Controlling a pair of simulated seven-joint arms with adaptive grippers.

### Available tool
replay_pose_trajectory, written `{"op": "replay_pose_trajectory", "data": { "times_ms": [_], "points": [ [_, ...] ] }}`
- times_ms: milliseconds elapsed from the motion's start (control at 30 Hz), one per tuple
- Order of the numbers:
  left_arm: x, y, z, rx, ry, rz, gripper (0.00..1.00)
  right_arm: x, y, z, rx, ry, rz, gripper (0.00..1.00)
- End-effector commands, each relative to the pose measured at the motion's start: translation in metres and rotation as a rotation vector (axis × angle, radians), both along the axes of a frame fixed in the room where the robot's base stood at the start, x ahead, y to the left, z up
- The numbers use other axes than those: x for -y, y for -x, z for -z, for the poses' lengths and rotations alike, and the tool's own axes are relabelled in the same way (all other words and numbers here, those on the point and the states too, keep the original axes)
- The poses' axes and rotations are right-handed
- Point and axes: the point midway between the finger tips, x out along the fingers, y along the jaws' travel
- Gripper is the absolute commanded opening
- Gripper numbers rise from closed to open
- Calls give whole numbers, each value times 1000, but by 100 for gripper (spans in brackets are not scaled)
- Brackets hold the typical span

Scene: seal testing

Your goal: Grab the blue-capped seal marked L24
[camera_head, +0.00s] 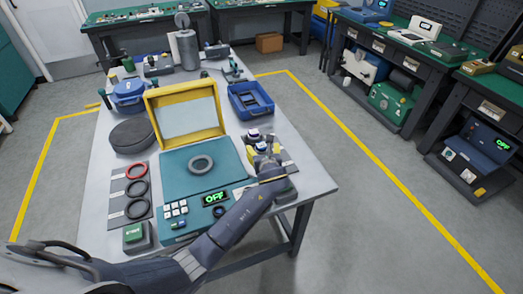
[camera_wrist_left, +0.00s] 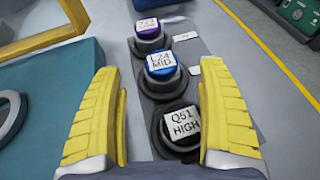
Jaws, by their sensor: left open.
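The blue-capped seal (camera_wrist_left: 161,66) reads "L24 MID" and sits in the middle of a row of three on a grey strip (camera_wrist_left: 203,98). Its cap also shows small in the head view (camera_head: 262,147). A purple-capped seal (camera_wrist_left: 150,28) stands beyond it, and a black one marked "Q51 HIGH" (camera_wrist_left: 181,127) stands nearer. My left gripper (camera_wrist_left: 160,76) is open and empty, its yellow fingers spread to either side of the row. It also shows over the strip in the head view (camera_head: 267,158). No finger visibly touches the L24 seal. My right gripper is out of view.
Left of the row is a teal tester (camera_head: 178,185) with a grey ring (camera_head: 201,163), a yellow-framed raised lid (camera_head: 155,107) and an "OFF" display (camera_head: 215,198). A blue bin (camera_head: 236,107) stands behind. Several rings lie on a mat (camera_head: 115,194) at left.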

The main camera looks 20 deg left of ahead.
Motion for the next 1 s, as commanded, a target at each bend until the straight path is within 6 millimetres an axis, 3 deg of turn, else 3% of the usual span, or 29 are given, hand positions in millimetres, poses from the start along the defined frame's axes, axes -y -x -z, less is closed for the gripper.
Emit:
{"op": "replay_pose_trajectory", "data": {
  "times_ms": [333, 733, 1000],
  "points": [
    [-15, -35, 14, 0, -2, -2, 75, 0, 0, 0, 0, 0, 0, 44],
    [-17, -40, 16, 0, 0, -1, 75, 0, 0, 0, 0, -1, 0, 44],
    [-17, -40, 17, 0, 0, -1, 44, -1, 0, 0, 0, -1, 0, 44]
  ]
}}
